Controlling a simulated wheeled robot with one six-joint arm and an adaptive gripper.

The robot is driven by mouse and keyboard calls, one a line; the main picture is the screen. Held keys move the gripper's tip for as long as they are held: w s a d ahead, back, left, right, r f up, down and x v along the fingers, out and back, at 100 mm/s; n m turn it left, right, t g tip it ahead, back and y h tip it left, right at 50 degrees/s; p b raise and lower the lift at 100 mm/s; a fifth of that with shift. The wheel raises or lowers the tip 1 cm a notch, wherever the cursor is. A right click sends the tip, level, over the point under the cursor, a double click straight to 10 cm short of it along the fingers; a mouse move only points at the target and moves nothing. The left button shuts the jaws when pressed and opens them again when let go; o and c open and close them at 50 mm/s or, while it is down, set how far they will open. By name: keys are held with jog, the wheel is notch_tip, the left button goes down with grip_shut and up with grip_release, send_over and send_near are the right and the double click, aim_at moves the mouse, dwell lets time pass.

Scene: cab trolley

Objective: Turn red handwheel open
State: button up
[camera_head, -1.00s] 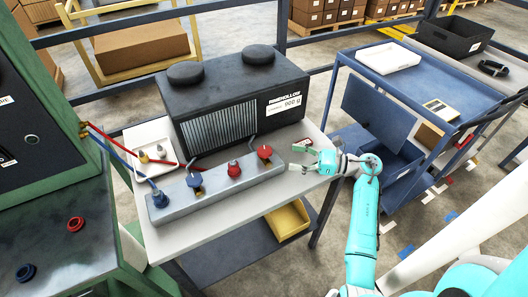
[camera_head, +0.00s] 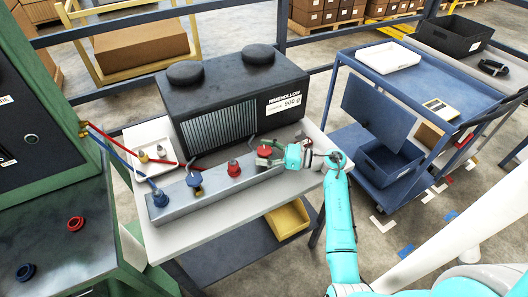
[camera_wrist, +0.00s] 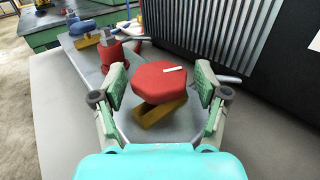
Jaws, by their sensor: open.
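A red handwheel (camera_wrist: 160,80) with a white mark on its top sits on a brass valve body (camera_wrist: 158,110). In the head view the red handwheel (camera_head: 264,150) stands at the right end of the grey manifold block (camera_head: 215,186), partly hidden by my gripper. My gripper (camera_head: 271,157) is open around it. In the wrist view its green-padded fingers (camera_wrist: 161,88) stand on the left and right sides of the wheel, with visible gaps between pads and wheel.
Another red fitting (camera_head: 234,169), a blue handwheel (camera_head: 194,180) and a blue fitting (camera_head: 159,198) stand farther left on the block. A large black ribbed unit (camera_head: 240,95) stands close behind. A white tray (camera_head: 152,148) is at the left. The bench top in front is clear.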

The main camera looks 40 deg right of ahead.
jog(key=shift+c, duration=0.3)
jog(key=c, duration=1.1)
jog(key=shift+w+n+g+y, duration=0.1)
jog(key=shift+n+g+y, duration=1)
jog(key=shift+y, duration=0.3)
jog(key=shift+n+g+y, duration=1.1)
jog(key=shift+n+g, duration=0.1)
jog(key=shift+g, duration=0.3)
jog(key=o, duration=1.2)
jog(key=shift+c, duration=0.2)
